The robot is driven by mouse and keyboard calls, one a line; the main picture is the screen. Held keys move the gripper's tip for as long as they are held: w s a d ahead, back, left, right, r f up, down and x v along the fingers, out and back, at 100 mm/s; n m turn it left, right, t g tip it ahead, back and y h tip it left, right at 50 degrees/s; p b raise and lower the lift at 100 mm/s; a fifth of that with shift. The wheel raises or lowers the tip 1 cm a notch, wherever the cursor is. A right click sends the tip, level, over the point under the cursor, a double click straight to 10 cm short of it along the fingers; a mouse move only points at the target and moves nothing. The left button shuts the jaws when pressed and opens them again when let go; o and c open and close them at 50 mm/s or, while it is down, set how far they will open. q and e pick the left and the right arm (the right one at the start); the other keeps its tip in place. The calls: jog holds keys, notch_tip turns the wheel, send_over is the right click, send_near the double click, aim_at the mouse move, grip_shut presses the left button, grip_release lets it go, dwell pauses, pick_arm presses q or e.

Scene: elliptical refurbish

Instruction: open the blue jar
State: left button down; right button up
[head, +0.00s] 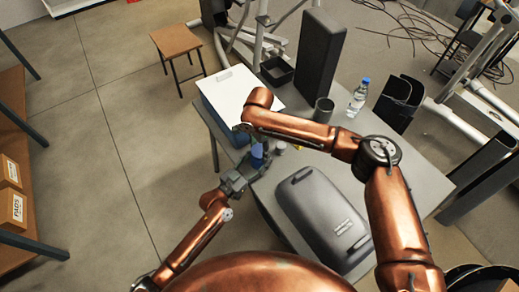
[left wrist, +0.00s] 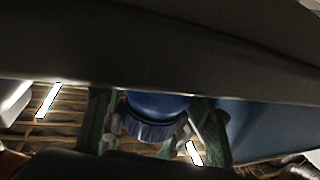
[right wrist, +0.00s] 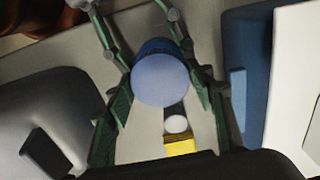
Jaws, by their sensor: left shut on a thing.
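The blue jar (head: 257,152) stands near the table's left edge. In the right wrist view I look down on its round blue lid (right wrist: 160,81). In the left wrist view its ribbed blue part (left wrist: 150,127) sits between my left fingers. My left gripper (head: 246,170) is shut on the jar from the near side. My right gripper (right wrist: 162,95) is above the jar, with its fingers apart on either side of the lid. Small gaps seem to show between those fingers and the lid.
A blue box (head: 223,127) with a white top (head: 233,93) stands beside the jar. A dark grey case (head: 322,215) lies at the near side of the table. A small yellow item (right wrist: 181,146) is close to the jar. A mug (head: 323,110) and water bottle (head: 358,98) stand farther back.

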jog(key=c, duration=0.8)
jog(key=n, duration=1.1)
jog(key=shift+n, duration=0.4)
jog(key=n, duration=0.5)
jog(key=shift+n, duration=0.4)
jog(key=n, duration=0.5)
jog(key=shift+n, duration=0.4)
jog(key=n, duration=0.4)
jog(key=shift+r, duration=0.1)
jog(key=n, duration=0.8)
jog(key=shift+n, duration=0.3)
